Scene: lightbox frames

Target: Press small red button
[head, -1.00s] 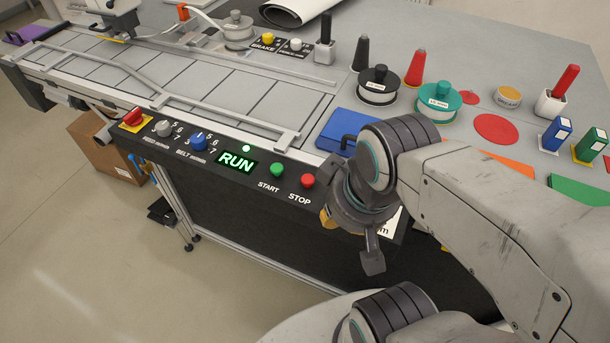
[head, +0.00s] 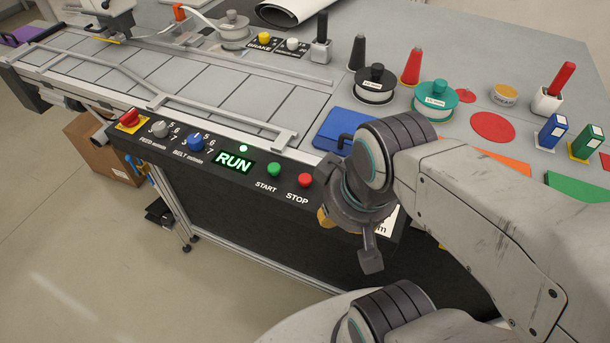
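The small red button (head: 305,180) is on the dark front panel (head: 283,190), above the printed word STOP and right of the green START button (head: 274,169). My gripper (head: 357,203) is just right of the red button in the picture, in front of the panel. Its two dark fingers are spread apart, one toward the table edge and one pointing down, with nothing seen between them. I see no contact with the button. The gripper hides the panel's right part, including most of a label.
A larger red knob on yellow (head: 129,117) is at the panel's left end, beside a grey dial (head: 159,130) and blue dial (head: 196,142). A green RUN display (head: 233,162) is lit. Spools (head: 433,100), cones and blocks stand on the table behind my arm.

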